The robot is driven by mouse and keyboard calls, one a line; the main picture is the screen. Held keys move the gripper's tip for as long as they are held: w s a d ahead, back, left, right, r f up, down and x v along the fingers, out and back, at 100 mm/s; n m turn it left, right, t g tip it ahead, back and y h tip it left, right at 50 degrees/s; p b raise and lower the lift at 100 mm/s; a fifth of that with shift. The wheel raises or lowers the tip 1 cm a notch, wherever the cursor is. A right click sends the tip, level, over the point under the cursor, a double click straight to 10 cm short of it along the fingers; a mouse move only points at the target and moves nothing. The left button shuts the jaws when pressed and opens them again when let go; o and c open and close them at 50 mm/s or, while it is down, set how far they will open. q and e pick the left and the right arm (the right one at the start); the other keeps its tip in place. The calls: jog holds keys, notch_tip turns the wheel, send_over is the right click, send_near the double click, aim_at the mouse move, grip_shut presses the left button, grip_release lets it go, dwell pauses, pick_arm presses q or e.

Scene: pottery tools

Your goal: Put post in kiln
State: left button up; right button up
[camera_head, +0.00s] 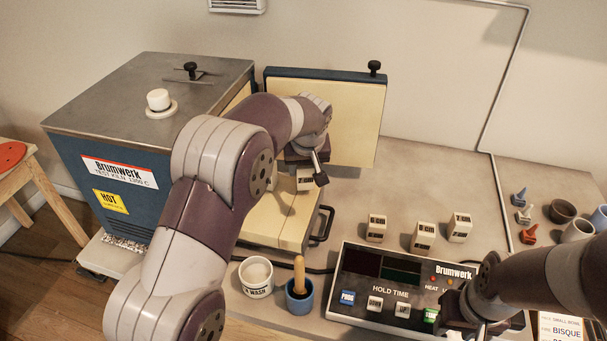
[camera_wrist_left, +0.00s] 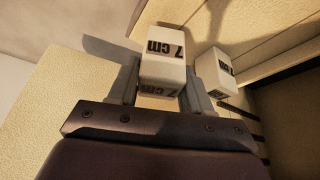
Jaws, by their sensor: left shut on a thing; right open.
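My left gripper (camera_head: 306,172) is shut on a white post (camera_head: 305,183) above the cream slab beside the kiln. In the left wrist view the held post (camera_wrist_left: 164,47) reads "7 cm" between the fingers. A second labelled post (camera_wrist_left: 216,72) stands just right of it there. The kiln (camera_head: 110,150) is a blue box with a grey top, at left; my left arm hides much of its right side. Its cream-lined door (camera_head: 350,110) stands open behind my gripper. The cream slab (camera_head: 275,222) has a dark handle. My right gripper (camera_head: 470,315) is open and empty over the controller.
Three white posts (camera_head: 376,228) (camera_head: 423,237) (camera_head: 459,227) stand on the table behind the controller (camera_head: 385,280). A white wash cup (camera_head: 256,277) and a blue cup (camera_head: 299,300) with a wooden-handled tool stand in front. Small cups (camera_head: 562,211) and cones are at right.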

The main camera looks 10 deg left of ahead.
pick_arm(q)
jog(key=shift+d+f, duration=0.1)
jog(key=shift+f, duration=1.05)
jog(key=shift+w+a, duration=0.1)
jog(key=shift+a, duration=0.15)
jog(key=shift+d+f, duration=0.15)
jog(key=shift+f, duration=0.05)
jog(key=o, duration=1.2)
jog(key=v, duration=1.2)
jog(key=shift+r, duration=0.25)
